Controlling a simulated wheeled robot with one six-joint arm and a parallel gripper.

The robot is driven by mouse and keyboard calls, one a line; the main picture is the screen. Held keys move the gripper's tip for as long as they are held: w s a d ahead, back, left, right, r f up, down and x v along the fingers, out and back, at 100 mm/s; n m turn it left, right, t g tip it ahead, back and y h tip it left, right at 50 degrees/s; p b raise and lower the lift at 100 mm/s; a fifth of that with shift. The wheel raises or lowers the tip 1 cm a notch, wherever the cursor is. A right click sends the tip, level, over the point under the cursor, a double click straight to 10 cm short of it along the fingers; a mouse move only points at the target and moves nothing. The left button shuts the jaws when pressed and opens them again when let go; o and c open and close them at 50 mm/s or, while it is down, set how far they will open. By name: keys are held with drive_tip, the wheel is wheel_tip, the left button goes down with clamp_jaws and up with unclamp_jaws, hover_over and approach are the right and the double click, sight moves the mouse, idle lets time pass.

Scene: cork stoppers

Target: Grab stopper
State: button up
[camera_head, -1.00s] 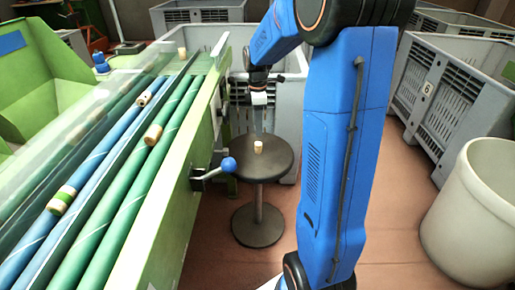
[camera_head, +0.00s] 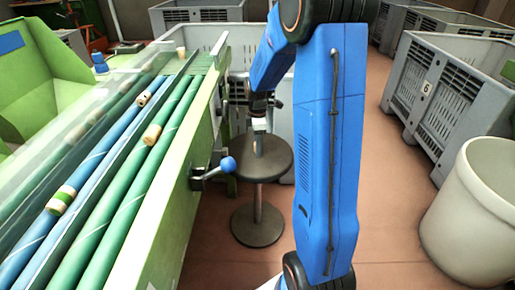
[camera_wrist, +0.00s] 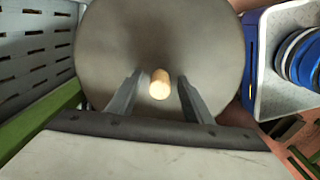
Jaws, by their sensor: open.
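A pale cork stopper (camera_wrist: 160,84) stands on the round dark stool (camera_head: 276,166), seen from above in the wrist view. The stool top (camera_wrist: 105,40) fills much of that view. My gripper (camera_wrist: 160,77) is open, with one finger on each side of the stopper and a visible gap at both sides. In the head view my gripper (camera_head: 258,146) reaches down over the stool top and largely hides the stopper; I cannot tell exactly how far down the fingertips are.
The green sorting machine (camera_head: 180,215) runs along the left, with several stoppers (camera_head: 151,134) on its rollers. Its blue-knobbed lever (camera_head: 228,164) sticks out close to the stool. Grey crates (camera_head: 450,85) stand behind and right. A white bin (camera_head: 475,215) is at right.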

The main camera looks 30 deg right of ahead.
drive_tip(key=c, duration=1.1)
drive_tip(key=shift+r, duration=0.1)
